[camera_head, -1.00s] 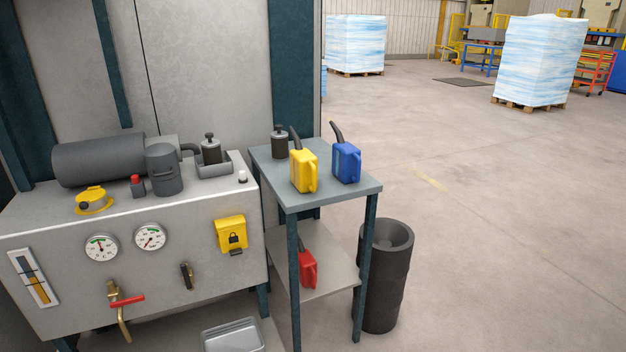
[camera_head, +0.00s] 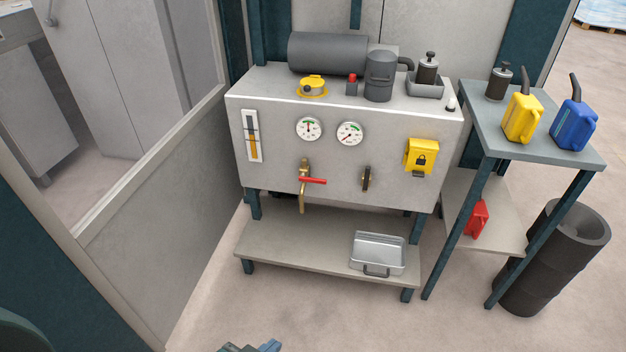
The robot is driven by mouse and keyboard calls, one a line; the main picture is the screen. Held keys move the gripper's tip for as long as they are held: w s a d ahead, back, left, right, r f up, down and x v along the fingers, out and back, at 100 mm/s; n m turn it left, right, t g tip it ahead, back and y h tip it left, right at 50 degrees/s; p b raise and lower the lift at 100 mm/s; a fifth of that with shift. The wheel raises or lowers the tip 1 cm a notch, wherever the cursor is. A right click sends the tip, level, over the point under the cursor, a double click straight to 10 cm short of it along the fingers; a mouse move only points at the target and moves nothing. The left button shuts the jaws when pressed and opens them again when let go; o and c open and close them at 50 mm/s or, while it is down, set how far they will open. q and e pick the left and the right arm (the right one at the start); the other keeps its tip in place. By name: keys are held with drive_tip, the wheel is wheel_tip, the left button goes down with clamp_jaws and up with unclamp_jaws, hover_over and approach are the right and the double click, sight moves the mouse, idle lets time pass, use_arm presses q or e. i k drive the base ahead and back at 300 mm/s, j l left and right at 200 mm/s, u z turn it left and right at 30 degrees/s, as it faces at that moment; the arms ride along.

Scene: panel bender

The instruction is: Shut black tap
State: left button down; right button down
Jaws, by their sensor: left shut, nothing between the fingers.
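The black tap (camera_head: 366,178) sits on the front face of the grey hydraulic unit (camera_head: 275,170), right of centre and below the right-hand gauge. Its handle stands upright, in line with the face's height. A brass tap with a red handle (camera_head: 313,181) is to its left; that handle lies sideways and its spout points down. My left gripper (camera_head: 252,347) just shows at the bottom edge, in front of and well below the unit. It is shut and empty, far from the black tap. My right gripper is out of view.
A low shelf with a metal tray (camera_head: 378,254) juts out under the unit. A yellow lock box (camera_head: 421,156) is right of the tap. A side table (camera_head: 560,150) with cans and a black bin (camera_head: 550,260) stand right. A partition (camera_head: 150,220) runs along the left.

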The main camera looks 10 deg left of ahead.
sight(368, 170)
drive_tip(key=j+z, duration=0.1)
drive_tip(key=z, duration=0.9)
drive_tip(key=i+j+z, duration=0.1)
drive_tip(key=j+z, duration=0.95)
drive_tip(key=j, duration=0.45)
drive_tip(key=k+j+z, duration=0.15)
drive_tip(key=j, duration=0.4)
drive_tip(key=i+j, duration=0.1)
drive_tip(key=j, duration=0.35)
drive_tip(key=i+j, duration=0.1)
drive_tip(key=j, duration=0.4)
